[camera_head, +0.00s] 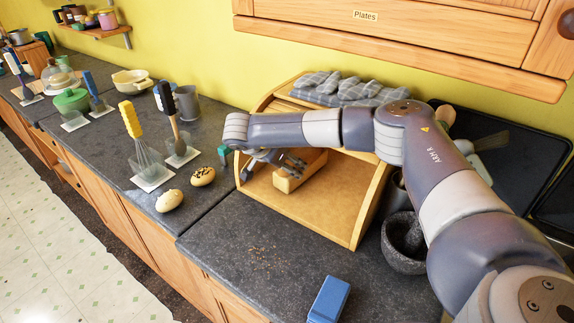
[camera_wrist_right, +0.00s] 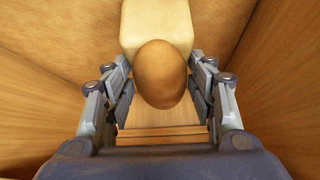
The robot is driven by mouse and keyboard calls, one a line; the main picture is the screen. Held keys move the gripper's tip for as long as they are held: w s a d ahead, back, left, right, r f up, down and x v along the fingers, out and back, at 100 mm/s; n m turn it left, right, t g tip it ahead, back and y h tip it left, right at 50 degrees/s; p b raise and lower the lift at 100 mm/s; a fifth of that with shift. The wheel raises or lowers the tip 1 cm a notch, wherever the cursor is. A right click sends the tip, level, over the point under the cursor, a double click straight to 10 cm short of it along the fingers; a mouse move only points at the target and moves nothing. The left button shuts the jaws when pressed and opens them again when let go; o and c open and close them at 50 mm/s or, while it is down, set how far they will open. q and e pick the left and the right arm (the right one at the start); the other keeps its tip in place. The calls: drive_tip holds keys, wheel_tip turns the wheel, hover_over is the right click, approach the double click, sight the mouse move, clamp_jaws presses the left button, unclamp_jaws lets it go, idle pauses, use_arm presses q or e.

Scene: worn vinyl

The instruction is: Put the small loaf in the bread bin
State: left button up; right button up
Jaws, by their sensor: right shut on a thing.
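The bread bin (camera_head: 352,207) is a wooden box on the grey counter, its front open. My right gripper (camera_head: 279,162) reaches into it. In the right wrist view, the gripper (camera_wrist_right: 162,88) is shut on a brown, rounded small loaf (camera_wrist_right: 162,72), which lies between its fingers inside the wooden walls. A pale tan block-shaped thing (camera_wrist_right: 157,22) is right behind the loaf; a tan block (camera_head: 301,171) also shows in the bin in the head view. The arm hides part of the bin. I cannot tell whether the loaf touches the bin floor. My left gripper is not in view.
Two rolls (camera_head: 170,200) (camera_head: 203,176) lie on the counter left of the bin. A grey mortar (camera_head: 402,245) stands close at its right. A blue block (camera_head: 328,300) lies in front. Grey checked cloth (camera_head: 345,88) rests on top. The counter directly before the bin is mostly clear.

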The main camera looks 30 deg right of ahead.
drive_tip(key=shift+f, duration=0.25)
idle(0.5)
drive_tip(key=o, duration=1.1)
drive_tip(key=shift+a+r, duration=0.1)
drive_tip(key=shift+s+a+r+p, duration=0.1)
drive_tip(key=shift+a+r+p, duration=0.3)
drive_tip(key=shift+r+p, duration=0.15)
drive_tip(key=p+v, duration=0.3)
drive_tip(key=v, duration=0.2)
drive_tip(key=shift+s+a+r, duration=0.1)
drive_tip(key=shift+a, duration=0.1)
drive_tip(key=v, duration=1.2)
drive_tip(key=shift+s, duration=0.1)
